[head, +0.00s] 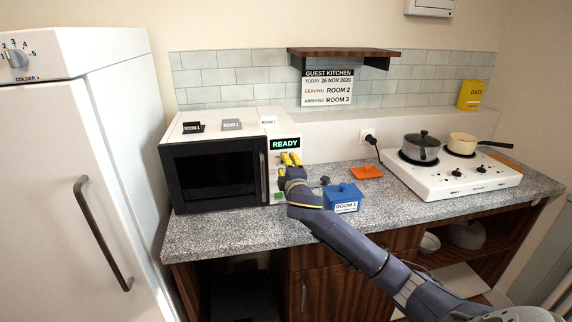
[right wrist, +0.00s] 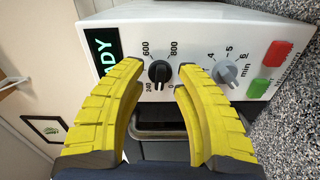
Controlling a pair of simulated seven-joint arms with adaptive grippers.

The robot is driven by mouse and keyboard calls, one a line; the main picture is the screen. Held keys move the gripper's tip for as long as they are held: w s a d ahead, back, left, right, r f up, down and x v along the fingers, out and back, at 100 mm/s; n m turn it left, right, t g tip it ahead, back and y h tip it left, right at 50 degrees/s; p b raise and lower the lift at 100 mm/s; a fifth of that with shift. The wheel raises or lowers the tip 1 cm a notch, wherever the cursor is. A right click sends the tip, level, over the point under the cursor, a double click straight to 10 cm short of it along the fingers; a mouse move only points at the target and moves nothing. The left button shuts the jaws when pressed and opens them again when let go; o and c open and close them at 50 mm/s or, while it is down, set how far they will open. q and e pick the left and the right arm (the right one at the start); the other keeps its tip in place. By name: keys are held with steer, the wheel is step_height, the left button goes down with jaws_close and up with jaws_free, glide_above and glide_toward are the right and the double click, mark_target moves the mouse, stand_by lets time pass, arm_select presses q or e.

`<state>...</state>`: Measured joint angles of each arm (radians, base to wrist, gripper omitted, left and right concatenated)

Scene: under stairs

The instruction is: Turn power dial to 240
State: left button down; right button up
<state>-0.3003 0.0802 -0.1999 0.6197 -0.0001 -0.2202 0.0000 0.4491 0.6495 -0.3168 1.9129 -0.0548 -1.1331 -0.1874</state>
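The power dial (right wrist: 159,71) is a small black knob on the white microwave's control panel (right wrist: 200,35). Around it in the right wrist view are the labels 240, 600, 800 and 0. I cannot clearly tell which label its pointer faces. My right gripper (right wrist: 161,70) has yellow fingers, one on either side of the dial, with small gaps; it is open. In the head view the right gripper (head: 290,159) is at the panel of the microwave (head: 215,172), below the READY display, and hides the dial. My left gripper is not in view.
A grey minute dial (right wrist: 226,72), a red button (right wrist: 277,53) and a green button (right wrist: 258,88) are beside the power dial. A blue box (head: 343,194) labelled ROOM 1 stands close to my right arm. A hob (head: 452,181) with pans is to the right.

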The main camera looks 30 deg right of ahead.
steer(key=shift+w+d, duration=0.15)
steer(key=shift+w, duration=0.3)
jaws_close()
